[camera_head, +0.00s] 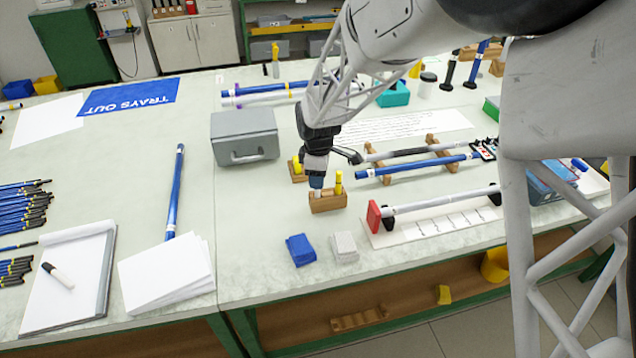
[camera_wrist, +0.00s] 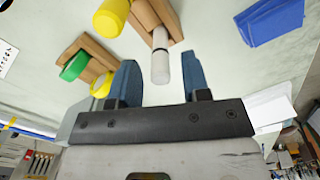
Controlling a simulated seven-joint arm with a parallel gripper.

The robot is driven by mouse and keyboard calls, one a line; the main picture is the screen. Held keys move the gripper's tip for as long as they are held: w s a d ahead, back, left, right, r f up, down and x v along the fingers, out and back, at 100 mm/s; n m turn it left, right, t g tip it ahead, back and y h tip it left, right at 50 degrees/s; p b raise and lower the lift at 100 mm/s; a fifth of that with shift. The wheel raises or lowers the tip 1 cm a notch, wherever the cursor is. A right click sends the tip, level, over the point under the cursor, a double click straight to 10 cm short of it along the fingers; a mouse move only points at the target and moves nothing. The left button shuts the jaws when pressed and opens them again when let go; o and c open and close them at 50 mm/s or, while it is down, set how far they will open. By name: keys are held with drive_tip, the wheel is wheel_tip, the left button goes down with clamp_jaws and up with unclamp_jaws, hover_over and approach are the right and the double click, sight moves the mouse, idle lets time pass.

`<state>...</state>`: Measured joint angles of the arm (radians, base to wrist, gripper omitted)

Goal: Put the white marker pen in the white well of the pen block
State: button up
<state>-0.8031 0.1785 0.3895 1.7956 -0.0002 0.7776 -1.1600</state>
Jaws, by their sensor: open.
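The wooden pen block (camera_head: 328,203) stands near the table's front edge, with a yellow marker (camera_head: 338,184) upright at its right end. In the wrist view, a white marker pen (camera_wrist: 160,62) with a grey band stands in the pen block (camera_wrist: 174,24), beside the yellow marker (camera_wrist: 111,17). My gripper (camera_head: 316,181) is just above the block's left part. In the wrist view my gripper (camera_wrist: 157,78) is open, and the white pen's end shows between its two blue fingers, with gaps on both sides. The well's colour marking is hidden.
A second wooden block (camera_head: 297,172) with green and yellow markers stands close behind. Blue (camera_head: 301,250) and white (camera_head: 344,247) pads lie in front. A grey box (camera_head: 245,136) is left; a rod rack (camera_head: 372,216) is right. Another dark-capped white marker (camera_head: 58,276) lies on the notepad.

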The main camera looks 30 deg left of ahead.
wheel_tip(320, 180, up, 9)
drive_tip(key=shift+f, duration=0.2)
drive_tip(key=shift+d, duration=0.1)
idle(1.0)
drive_tip(key=shift+d+r, duration=0.2)
drive_tip(key=shift+d, duration=0.05)
drive_tip(key=s+d+r+m, duration=0.1)
drive_tip(key=d+r+m, duration=0.25)
drive_tip(key=d, duration=0.65)
drive_tip(key=s+d+r+m+t, duration=0.1)
drive_tip(key=d+r+m, duration=0.25)
drive_tip(key=d, duration=0.65)
drive_tip(key=d+r+m, duration=0.3)
drive_tip(key=d+r, duration=0.2)
drive_tip(key=d, duration=0.5)
drive_tip(key=s+d+m+t, duration=0.1)
drive_tip(key=s+d+m, duration=1.1)
drive_tip(key=s+d, duration=0.9)
drive_tip(key=d, duration=0.3)
drive_tip(key=shift+m+t, duration=0.3)
